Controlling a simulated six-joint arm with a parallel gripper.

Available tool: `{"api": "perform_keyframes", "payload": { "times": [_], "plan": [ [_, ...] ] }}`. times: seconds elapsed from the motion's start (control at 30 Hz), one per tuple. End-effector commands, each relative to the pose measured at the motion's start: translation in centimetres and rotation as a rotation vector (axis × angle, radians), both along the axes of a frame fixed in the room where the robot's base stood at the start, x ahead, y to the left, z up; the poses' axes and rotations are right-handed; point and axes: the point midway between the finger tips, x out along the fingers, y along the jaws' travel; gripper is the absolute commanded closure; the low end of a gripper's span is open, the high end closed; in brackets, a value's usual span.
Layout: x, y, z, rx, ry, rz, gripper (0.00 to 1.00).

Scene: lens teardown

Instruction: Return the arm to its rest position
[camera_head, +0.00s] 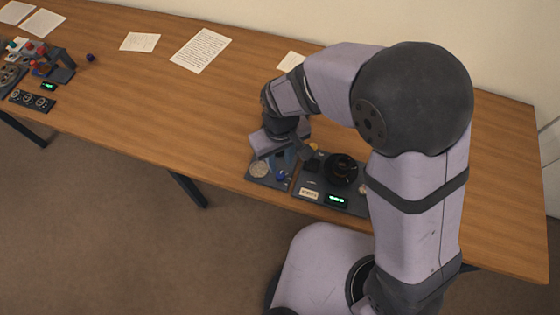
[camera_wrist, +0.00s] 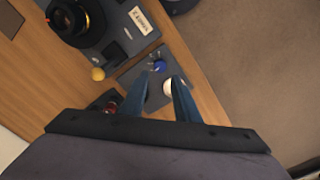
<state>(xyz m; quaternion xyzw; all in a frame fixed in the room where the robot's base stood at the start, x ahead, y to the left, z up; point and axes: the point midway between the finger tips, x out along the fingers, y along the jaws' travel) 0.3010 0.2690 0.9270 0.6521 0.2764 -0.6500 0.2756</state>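My gripper (camera_head: 286,163) is low over a small dark tray (camera_head: 253,179) at the table's front edge. In the wrist view its two blue fingers (camera_wrist: 161,80) stand apart, with nothing clearly held between them. A pale round piece (camera_wrist: 168,87) shows between and beyond the fingertips, seemingly on the tray. A blue piece (camera_wrist: 159,66) lies just past the tips. My arm is bent over the table from the right and hides part of the workspace. Contact between the fingers and the tray cannot be told.
A black lens (camera_head: 341,169) stands on a dark station with a green display (camera_head: 336,199), right of the tray. A yellow knob (camera_wrist: 98,74) and a red piece (camera_wrist: 111,107) are close by. Papers (camera_head: 201,50) lie at the back. The table's middle left is clear.

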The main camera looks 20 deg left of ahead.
Motion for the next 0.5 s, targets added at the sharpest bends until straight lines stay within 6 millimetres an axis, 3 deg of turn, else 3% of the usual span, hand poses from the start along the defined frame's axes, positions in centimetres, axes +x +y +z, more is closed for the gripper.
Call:
{"api": "perform_keyframes", "payload": {
  "times": [0.5],
  "plan": [
    [-0.52,-0.58,-0.10,-0.020,0.018,0.014,0.71]
  ]
}}
